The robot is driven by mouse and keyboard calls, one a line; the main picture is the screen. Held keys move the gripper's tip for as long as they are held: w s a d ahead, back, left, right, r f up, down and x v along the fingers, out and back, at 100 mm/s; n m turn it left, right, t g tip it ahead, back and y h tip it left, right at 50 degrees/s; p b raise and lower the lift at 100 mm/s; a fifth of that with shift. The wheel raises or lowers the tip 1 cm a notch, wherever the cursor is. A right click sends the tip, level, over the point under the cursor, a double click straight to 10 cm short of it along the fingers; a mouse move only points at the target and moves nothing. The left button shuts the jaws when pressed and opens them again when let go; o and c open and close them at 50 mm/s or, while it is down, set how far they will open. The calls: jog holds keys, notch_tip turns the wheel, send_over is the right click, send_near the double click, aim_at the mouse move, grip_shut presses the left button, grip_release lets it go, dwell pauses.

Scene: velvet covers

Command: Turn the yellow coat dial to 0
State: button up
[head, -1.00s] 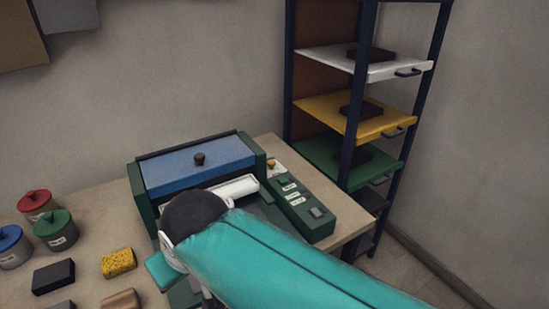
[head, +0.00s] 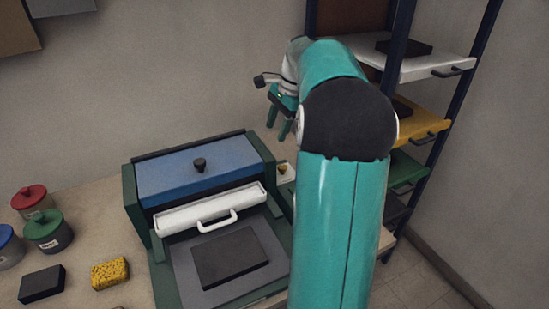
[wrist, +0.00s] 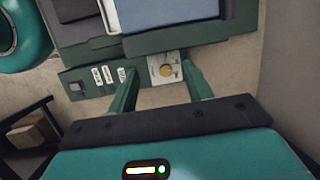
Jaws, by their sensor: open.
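The yellow coat dial (wrist: 166,71) is a small round yellow knob on a pale plate (wrist: 157,79) at the end of the green control strip. In the head view the dial (head: 283,169) shows just right of the machine, partly beside my arm. My gripper (wrist: 155,82) is open and empty in the wrist view, its two green fingers either side of the plate in the picture. In the head view my gripper (head: 278,125) hangs above the dial, apart from it. The dial's setting is too small to read.
The green machine with a blue lid (head: 195,170) and white handled bar (head: 210,210) stands beside the dial. A shelf rack with a white tray (head: 420,62) and yellow tray (head: 425,125) is at right. Jars (head: 48,230) and a yellow sponge (head: 110,273) lie left.

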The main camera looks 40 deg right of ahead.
aim_at(283, 166)
jog(key=s+d+f+m+y, duration=0.1)
jog(key=s+d+f+m, duration=0.2)
jog(key=d, duration=0.5)
jog(key=x, duration=0.9)
jog(key=w+x, duration=0.1)
jog(key=x, duration=0.3)
jog(key=shift+w+a+f, duration=0.1)
jog(key=shift+f, duration=0.15)
jog(key=c, duration=1)
